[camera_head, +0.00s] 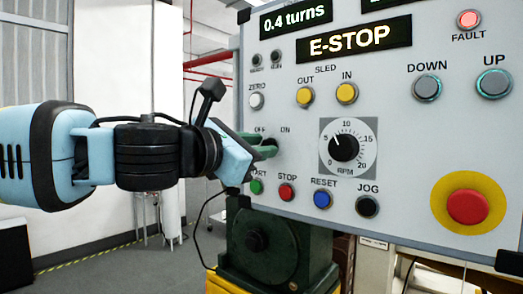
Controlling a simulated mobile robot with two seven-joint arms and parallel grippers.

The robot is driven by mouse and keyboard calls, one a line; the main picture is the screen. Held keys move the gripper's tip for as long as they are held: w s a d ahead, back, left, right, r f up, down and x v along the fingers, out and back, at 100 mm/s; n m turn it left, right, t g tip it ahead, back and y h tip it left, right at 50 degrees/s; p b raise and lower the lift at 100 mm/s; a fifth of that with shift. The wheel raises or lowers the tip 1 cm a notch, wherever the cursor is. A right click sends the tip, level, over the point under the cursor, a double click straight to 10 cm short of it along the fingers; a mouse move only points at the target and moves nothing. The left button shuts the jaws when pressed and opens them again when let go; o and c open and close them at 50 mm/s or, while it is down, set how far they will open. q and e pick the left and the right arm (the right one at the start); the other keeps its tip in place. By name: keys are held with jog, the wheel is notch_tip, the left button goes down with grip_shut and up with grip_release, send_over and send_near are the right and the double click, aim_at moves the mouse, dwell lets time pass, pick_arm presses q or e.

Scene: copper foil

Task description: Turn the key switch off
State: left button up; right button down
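The grey control panel (300,180) fills the right of the head view. The OFF and ON labels of the key switch show at its left, and the switch below them is mostly hidden by my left gripper (264,144). The gripper reaches in from the left with its tip at the switch's place. Dark green pieces show at its tip, and I cannot tell whether they are fingers or part of the key. Whether the gripper holds the key is not visible. My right gripper is not in view.
Below the switch are green (257,186), red (286,191) and blue (322,198) buttons. An RPM dial (344,147) is to the right. A large red emergency button (468,207) sits at lower right. The display reads E-STOP (350,40), and the FAULT lamp (468,19) is red.

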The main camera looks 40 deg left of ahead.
pick_arm(q)
jog(key=shift+w, duration=0.25)
jog(key=shift+c, duration=0.5)
grip_shut()
